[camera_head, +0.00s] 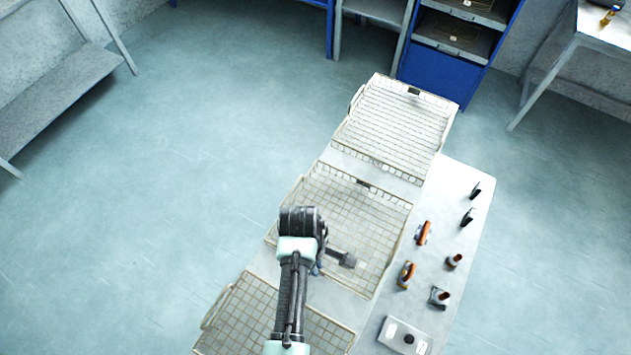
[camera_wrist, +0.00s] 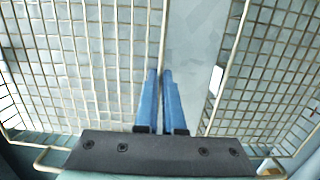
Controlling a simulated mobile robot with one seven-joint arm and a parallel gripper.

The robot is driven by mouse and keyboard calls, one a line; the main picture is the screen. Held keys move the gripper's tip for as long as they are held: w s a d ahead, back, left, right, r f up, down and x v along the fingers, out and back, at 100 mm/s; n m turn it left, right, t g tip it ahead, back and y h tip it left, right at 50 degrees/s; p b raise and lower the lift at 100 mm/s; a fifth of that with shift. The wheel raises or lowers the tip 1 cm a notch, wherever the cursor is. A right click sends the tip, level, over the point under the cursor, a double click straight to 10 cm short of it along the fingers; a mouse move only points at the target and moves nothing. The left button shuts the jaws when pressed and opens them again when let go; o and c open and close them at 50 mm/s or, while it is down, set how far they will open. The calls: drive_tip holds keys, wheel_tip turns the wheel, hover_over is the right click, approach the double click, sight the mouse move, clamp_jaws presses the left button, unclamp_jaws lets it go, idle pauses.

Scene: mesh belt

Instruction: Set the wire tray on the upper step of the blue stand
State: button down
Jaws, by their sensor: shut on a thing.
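In the head view, three wire trays lie in a row on a pale surface: a far tray (camera_head: 395,125), a middle tray (camera_head: 340,205) and a near tray (camera_head: 262,318). My gripper (camera_head: 317,269) is at the near edge of the middle tray, and my arm hides part of it. In the wrist view, my blue fingers (camera_wrist: 160,72) are close together on the rim wire of the tray at left (camera_wrist: 100,60). Another tray (camera_wrist: 275,70) lies across a gap. The blue stand (camera_head: 440,70) is at the upper right, with a lower step and an upper step (camera_head: 478,8), partly cut off.
A side panel (camera_head: 455,200) right of the trays carries several knobs, orange-handled parts and a pale box (camera_head: 404,336). A grey table (camera_head: 600,40) stands at the far right, and a grey shelf (camera_head: 60,100) at the left. The floor (camera_head: 170,180) at left is clear.

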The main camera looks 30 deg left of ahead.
drive_tip(key=shift+w, duration=0.1)
drive_tip(key=c, duration=1.5)
unclamp_jaws()
drive_tip(key=shift+f, duration=0.2)
drive_tip(key=o, duration=0.5)
drive_tip(key=shift+r, duration=0.1)
